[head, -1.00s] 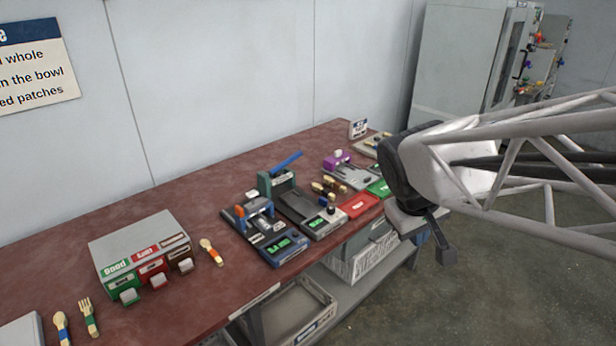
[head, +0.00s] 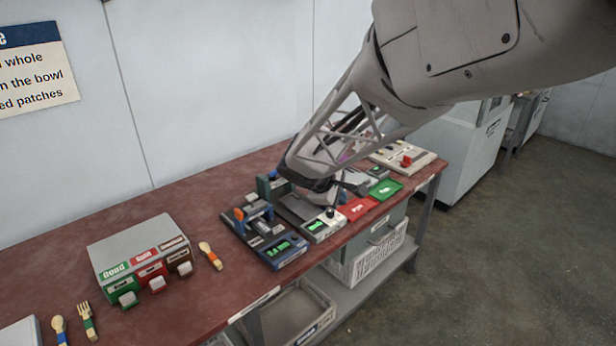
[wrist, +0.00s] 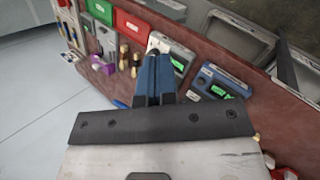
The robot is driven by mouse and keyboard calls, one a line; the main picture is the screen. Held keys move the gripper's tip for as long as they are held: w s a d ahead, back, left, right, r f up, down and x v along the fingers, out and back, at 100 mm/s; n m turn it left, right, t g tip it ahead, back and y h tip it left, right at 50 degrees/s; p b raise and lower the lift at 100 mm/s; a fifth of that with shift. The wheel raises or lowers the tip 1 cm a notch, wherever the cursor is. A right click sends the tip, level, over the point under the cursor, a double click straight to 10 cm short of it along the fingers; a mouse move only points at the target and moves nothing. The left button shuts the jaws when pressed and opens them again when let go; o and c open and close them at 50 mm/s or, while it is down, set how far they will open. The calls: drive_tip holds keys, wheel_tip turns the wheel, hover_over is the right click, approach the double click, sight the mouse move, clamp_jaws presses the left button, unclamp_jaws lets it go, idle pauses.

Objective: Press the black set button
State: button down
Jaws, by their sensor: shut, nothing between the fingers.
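A grey device (head: 322,226) with a lit green display stands near the front edge of the table, with a small round black button (head: 330,213) on its top. The same device shows in the wrist view (wrist: 178,66), just beyond my fingertips. My gripper (wrist: 153,58) is shut and empty, its blue fingers pointing at the device's button end. In the head view my arm's end hangs above and behind this device and covers part of it. The fingertips cover part of the button area in the wrist view, so I cannot tell whether they touch it.
A blue device (head: 277,250) with a green display stands to the left. A red tray (head: 358,208) and a green tray (head: 384,190) lie to the right. A grey box with coloured levers (head: 138,250) stands further left. Wooden cutlery lies on the reddish table (head: 190,310).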

sight(296, 237)
drive_tip(key=w+a+f+n+t, duration=0.2)
drive_tip(key=w+a+f+n, duration=0.3)
drive_tip(key=w+a+f, duration=0.3)
drive_tip(key=a, duration=0.4)
drive_tip(key=shift+w+f+n, duration=0.3)
drive_tip(key=shift+f+n, duration=0.05)
drive_tip(key=shift+n, duration=0.05)
drive_tip(key=shift+f, duration=0.2)
drive_tip(key=shift+f, duration=4.2)
drive_tip(key=shift+f, duration=0.9)
drive_tip(key=shift+r, duration=0.9)
